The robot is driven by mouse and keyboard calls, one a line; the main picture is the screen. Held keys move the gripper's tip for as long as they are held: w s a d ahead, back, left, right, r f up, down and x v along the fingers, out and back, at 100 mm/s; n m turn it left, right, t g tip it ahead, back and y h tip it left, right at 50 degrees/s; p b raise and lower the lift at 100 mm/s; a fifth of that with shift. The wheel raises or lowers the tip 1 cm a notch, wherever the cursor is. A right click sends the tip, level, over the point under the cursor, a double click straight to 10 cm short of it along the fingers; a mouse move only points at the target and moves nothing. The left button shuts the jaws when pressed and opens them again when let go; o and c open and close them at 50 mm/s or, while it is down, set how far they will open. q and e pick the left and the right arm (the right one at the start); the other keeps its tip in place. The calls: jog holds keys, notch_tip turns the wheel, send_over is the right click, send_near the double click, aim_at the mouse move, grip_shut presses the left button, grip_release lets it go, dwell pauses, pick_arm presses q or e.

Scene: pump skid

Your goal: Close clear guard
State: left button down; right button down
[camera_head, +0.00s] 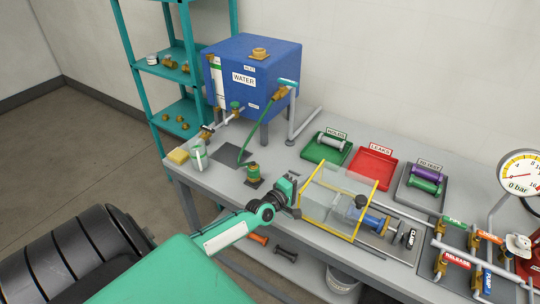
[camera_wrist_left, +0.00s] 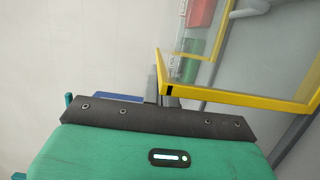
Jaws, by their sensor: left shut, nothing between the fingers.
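The clear guard (camera_head: 338,198), a see-through panel with yellow edging, stands at the front middle of the grey bench, over the left part of the pump fixture. How far its panel is tilted is hard to tell. My left gripper (camera_head: 296,196) is shut and empty at the guard's left side, close to its yellow edge; contact cannot be told. In the left wrist view, the guard's yellow frame (camera_wrist_left: 235,97) fills the upper right, beside and partly behind my dark fingers (camera_wrist_left: 160,92). My right gripper is not in view.
Green (camera_head: 322,153), red (camera_head: 372,170) and grey trays lie behind. The blue water tank (camera_head: 245,85) stands back left. Pipes, valves and a gauge (camera_head: 520,176) crowd the right.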

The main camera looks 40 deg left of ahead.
aim_at(333, 192)
pick_arm(q)
jog(key=d, duration=0.3)
jog(key=w+d+p, duration=0.1)
jog(key=d, duration=0.3)
jog(key=d+p, duration=0.1)
jog(key=d, duration=0.2)
jog(key=shift+w+d, duration=0.35)
jog(key=shift+d, duration=0.05)
jog(key=shift+f, duration=0.1)
